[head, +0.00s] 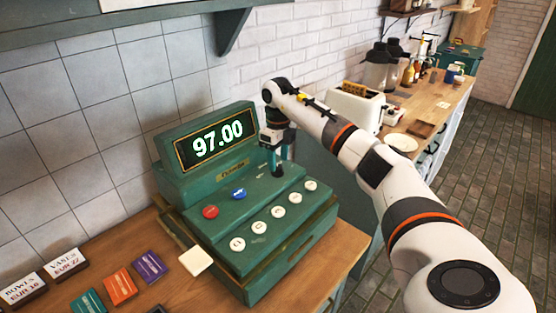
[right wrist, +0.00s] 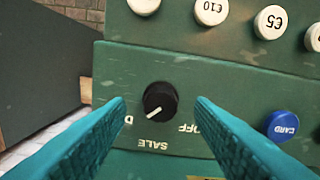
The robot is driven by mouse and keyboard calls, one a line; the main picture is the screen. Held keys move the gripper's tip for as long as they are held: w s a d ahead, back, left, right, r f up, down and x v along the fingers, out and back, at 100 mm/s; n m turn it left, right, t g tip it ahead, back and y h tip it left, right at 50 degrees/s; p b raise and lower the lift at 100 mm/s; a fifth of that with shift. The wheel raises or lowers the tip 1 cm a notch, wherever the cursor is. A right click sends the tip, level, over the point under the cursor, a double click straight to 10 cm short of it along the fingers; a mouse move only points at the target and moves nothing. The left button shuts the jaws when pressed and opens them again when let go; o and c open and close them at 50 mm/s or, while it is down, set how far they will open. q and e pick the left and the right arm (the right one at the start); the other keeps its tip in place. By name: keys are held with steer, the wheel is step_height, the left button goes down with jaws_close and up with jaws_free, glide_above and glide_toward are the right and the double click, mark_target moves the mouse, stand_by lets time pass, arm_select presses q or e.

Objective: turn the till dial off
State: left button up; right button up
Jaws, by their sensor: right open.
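The green till (head: 250,215) stands on the wooden counter, its display reading 97.00. In the right wrist view the till's black dial (right wrist: 160,100) shows its white pointer line slanting to the lower left. "SALE" is printed below the dial, "OFF" to its lower right, and a partly hidden label ending in "D" to its lower left. My right gripper (right wrist: 160,112) is open, with its teal fingers on either side of the dial and gaps between them and it. In the head view this gripper (head: 277,166) is over the till's upper right part. My left gripper is not in view.
The till has a red button (head: 210,212), a blue CARD button (head: 239,194) and several white buttons. A white card (head: 196,261) and coloured blocks lie to its left. A toaster (head: 355,106) and a plate (head: 401,142) are on the counter behind my right arm.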

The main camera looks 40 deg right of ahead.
step_height(320, 180, down, 2)
steer(key=shift+w+f, duration=0.1)
steer(key=shift+w, duration=0.05)
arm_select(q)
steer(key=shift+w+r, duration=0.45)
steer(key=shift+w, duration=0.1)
arm_select(e)
steer(key=shift+f, duration=0.2)
steer(key=c, duration=1)
